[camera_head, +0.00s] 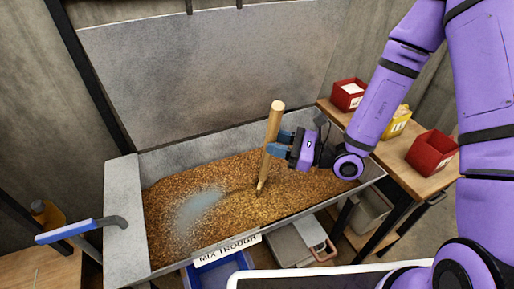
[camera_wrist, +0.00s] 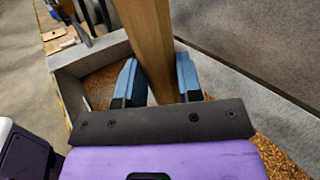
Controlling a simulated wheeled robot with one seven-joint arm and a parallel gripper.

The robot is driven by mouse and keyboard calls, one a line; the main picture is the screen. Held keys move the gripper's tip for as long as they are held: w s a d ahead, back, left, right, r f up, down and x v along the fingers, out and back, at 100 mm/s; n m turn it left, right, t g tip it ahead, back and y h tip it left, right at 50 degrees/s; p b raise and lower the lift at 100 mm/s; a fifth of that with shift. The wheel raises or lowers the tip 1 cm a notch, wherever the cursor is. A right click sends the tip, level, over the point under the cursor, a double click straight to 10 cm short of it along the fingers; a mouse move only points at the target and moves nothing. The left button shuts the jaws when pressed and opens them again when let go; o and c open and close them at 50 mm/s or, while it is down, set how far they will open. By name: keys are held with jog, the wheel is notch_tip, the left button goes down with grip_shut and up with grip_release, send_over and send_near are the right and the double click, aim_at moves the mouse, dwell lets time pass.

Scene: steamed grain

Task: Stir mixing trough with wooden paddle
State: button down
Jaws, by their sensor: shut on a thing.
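The mixing trough (camera_head: 128,213) is a grey metal box filled with brown grain (camera_head: 240,205). A pale bluish patch (camera_head: 198,209) lies on the grain left of centre. My gripper (camera_head: 272,146) is shut on the wooden paddle (camera_head: 275,122), with blue fingers on either side of its shaft. The paddle stands nearly upright, slightly tilted, and its lower end meets the grain near the trough's middle. Any part below the grain surface is hidden. In the wrist view the paddle (camera_wrist: 150,45) passes between the fingers (camera_wrist: 158,85).
A wooden side table (camera_head: 393,168) at the right holds red bins (camera_head: 431,152) and a yellow bin (camera_head: 396,124). A large grey panel (camera_head: 200,65) rises behind the trough. A blue-handled lever (camera_head: 68,230) is at the left. A blue crate (camera_head: 217,270) sits below the trough's front.

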jog(key=w+d, duration=0.5)
jog(key=d, duration=0.6)
jog(key=w+d, duration=0.4)
jog(key=d, duration=0.7)
notch_tip(320, 180, up, 22)
jog(key=a, duration=0.2)
jog(key=shift+s+a+r, duration=0.25)
jog(key=shift+s, duration=0.2)
dwell(0.6)
jog(key=shift+a, duration=0.1)
